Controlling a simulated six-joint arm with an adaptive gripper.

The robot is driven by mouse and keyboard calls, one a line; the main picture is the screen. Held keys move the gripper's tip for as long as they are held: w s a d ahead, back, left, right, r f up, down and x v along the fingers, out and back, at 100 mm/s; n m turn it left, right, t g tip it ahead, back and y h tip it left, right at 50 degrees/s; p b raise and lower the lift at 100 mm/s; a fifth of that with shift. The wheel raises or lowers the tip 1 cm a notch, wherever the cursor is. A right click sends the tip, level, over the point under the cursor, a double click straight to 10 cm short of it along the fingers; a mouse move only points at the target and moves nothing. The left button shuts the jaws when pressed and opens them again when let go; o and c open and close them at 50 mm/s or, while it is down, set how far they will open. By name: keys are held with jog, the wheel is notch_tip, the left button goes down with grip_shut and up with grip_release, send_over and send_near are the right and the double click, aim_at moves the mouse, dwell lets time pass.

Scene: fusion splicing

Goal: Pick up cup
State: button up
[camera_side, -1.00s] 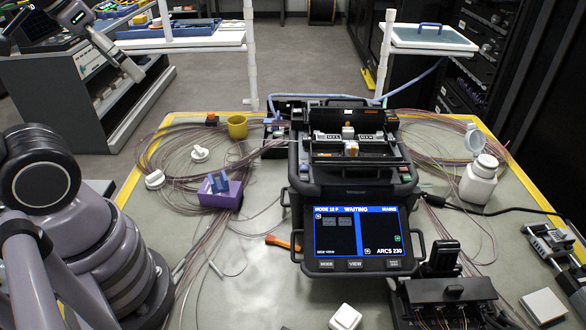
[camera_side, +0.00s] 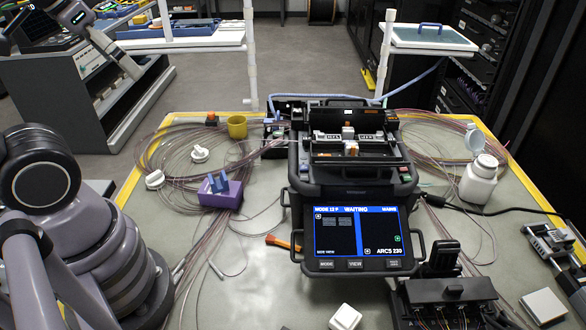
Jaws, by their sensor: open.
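The yellow cup (camera_side: 237,127) stands upright on the table at the back left, near the table's far edge, with its handle toward the right. It is beside the coils of fibre and left of a small dark box. My gripper (camera_side: 134,73) is at the upper left, up and to the left of the cup and well apart from it. It points down and to the right, is open and appears empty. Its fingers are small and hard to make out against the shelf behind.
The fusion splicer (camera_side: 350,190) stands mid-table, right of the cup. A purple holder (camera_side: 221,195) and white caps (camera_side: 155,179) lie in front of the cup among loose fibre. A white bottle (camera_side: 479,180) stands at the right. An orange-topped item (camera_side: 211,119) is just left of the cup.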

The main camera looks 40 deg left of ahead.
jog(key=w+a+f+n+g+h, duration=0.1)
jog(key=w+f+n+g+h, duration=0.3)
jog(key=w+n, duration=0.7)
jog(key=w+a+f+n+t+h, duration=0.5)
jog(key=w+a, duration=0.3)
jog(key=w, duration=0.3)
jog(key=a+f+n+t+y, duration=0.2)
jog(key=a+f+n, duration=0.4)
jog(key=a+f, duration=0.2)
jog(key=a+f+n+t+y, duration=0.2)
jog(key=a+f+n, duration=0.3)
jog(key=a+f, duration=0.3)
jog(key=w+a+f+n+t+y, duration=0.1)
jog(key=a+f+n+t+y, duration=0.1)
jog(key=a+f+n, duration=0.4)
jog(key=shift+w+a+f+n+t, duration=0.1)
jog(key=shift+a+f+n+t, duration=0.3)
jog(key=shift+a+f, duration=1)
send_near(235, 120)
jog(key=d, duration=0.2)
jog(key=w+d+f, duration=0.1)
jog(key=shift+w+r+x, duration=0.1)
jog(key=shift+r+x, duration=0.1)
jog(key=shift+x, duration=0.9)
jog(key=shift+w+r+x, duration=0.1)
jog(key=shift+r+x, duration=0.15)
jog(key=shift+x, duration=0.8)
jog(key=shift+w+r+x, duration=0.1)
jog(key=shift+r+x, duration=0.1)
jog(key=shift+x, duration=0.9)
